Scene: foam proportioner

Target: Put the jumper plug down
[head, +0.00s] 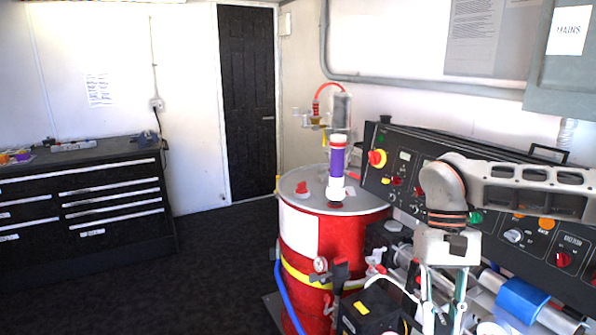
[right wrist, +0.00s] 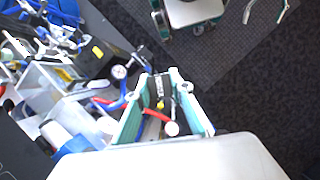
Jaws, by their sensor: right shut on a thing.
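My right gripper (head: 443,302) points down in front of the control panel, at lower right of the head view. In the right wrist view, its teal-padded fingers (right wrist: 164,108) close around a small dark piece with pale marks (right wrist: 160,88), which I take to be the jumper plug. A red piece and a white round end show beside it, partly between the fingers. The plug's far side is hidden, and I cannot make it out in the head view. White and teal parts at the top edge of the right wrist view may be my left gripper; its jaws are unclear.
The red drum (head: 348,244) with a purple-banded cylinder (head: 337,162) stands left of my right gripper. The black control panel (head: 505,233) is behind it, with pipes and a blue fitting (head: 522,298) below. A black drawer cabinet (head: 85,205) stands far left; the floor between is clear.

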